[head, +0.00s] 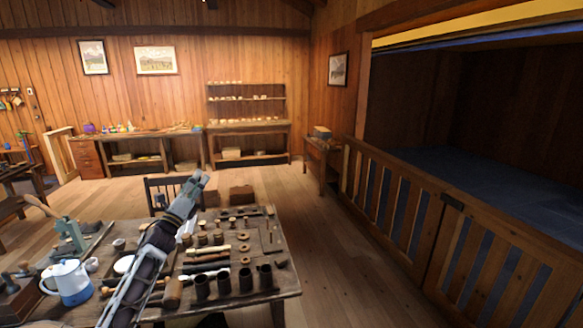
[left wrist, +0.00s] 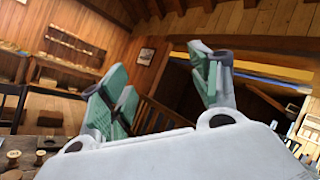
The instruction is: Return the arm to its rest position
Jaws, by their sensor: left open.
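My left arm reaches in from the bottom left over the wooden worktable (head: 245,301) in the head view. My left gripper (head: 196,184) is raised above the table's far edge, pointing up and away. In the left wrist view its two green-padded fingers (left wrist: 160,88) are spread apart with nothing between them. The arm hides part of the tabletop. My right gripper does not show in either view.
A white and blue pitcher (head: 70,284) stands at the table's left. Dark cups (head: 224,284), spools and turning tools cover the top. A chair (head: 165,188) stands behind it. A wooden railing (head: 405,215) runs at the right, with open floor (head: 330,260) between.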

